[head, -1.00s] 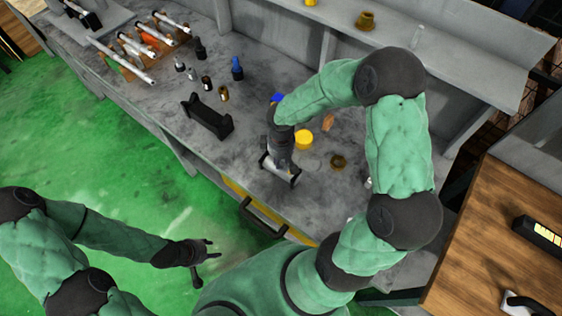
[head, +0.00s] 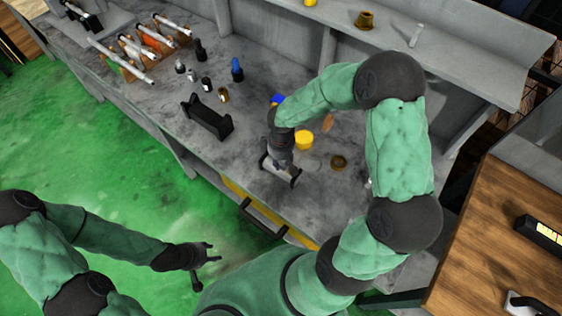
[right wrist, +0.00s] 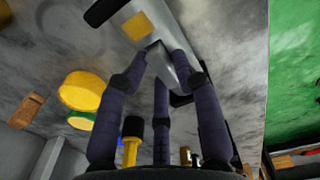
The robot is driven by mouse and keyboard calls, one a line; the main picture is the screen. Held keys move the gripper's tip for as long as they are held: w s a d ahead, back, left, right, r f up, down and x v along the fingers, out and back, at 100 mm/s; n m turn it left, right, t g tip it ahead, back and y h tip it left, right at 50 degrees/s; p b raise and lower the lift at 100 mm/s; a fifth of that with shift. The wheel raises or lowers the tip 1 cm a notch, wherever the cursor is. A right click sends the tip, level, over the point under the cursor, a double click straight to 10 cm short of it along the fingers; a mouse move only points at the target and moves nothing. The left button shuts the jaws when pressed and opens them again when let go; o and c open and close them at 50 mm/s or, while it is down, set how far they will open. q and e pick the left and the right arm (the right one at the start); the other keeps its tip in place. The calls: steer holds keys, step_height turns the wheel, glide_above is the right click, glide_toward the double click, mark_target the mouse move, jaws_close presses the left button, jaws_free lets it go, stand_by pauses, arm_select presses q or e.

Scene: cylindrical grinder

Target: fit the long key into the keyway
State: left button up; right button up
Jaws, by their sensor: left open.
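In the head view my right gripper (head: 279,160) points down over a light metal shaft (head: 268,164) in a dark cradle (head: 295,181) near the bench's front edge. In the right wrist view the gripper's fingers (right wrist: 164,62) close around a narrow grey bar (right wrist: 170,66), which looks like the long key. It is at or just above the shaft, which carries a yellow square (right wrist: 139,27). The keyway is not clearly visible, and I cannot tell whether the bar is in it. My left gripper (head: 212,252) is open and empty, away from the bench over the green floor.
An empty black cradle (head: 208,118) stands left of the shaft. Yellow cylinders (head: 303,140) and a brown ring (head: 338,162) are close on the right. Small bottles (head: 206,83) and racked white rods (head: 135,48) stand further left. A wooden table (head: 500,235) is at the right.

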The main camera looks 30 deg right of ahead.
steer(key=shift+s+f, duration=0.2)
steer(key=shift+f, duration=0.8)
arm_select(q)
steer(key=shift+w+d+f, duration=0.15)
steer(key=shift+w+f, duration=0.05)
steer(key=shift+w, duration=0.1)
arm_select(e)
steer(key=shift+a, duration=0.1)
steer(key=shift+s+r, duration=0.1)
arm_select(q)
steer(key=shift+r, duration=0.1)
arm_select(e)
steer(key=shift+r+p, duration=0.6)
arm_select(q)
step_height(320, 180, up, 4)
steer(key=p, duration=0.3)
arm_select(e)
step_height(320, 180, up, 13)
steer(key=shift+w+f, duration=0.2)
steer(key=shift+w, duration=0.1)
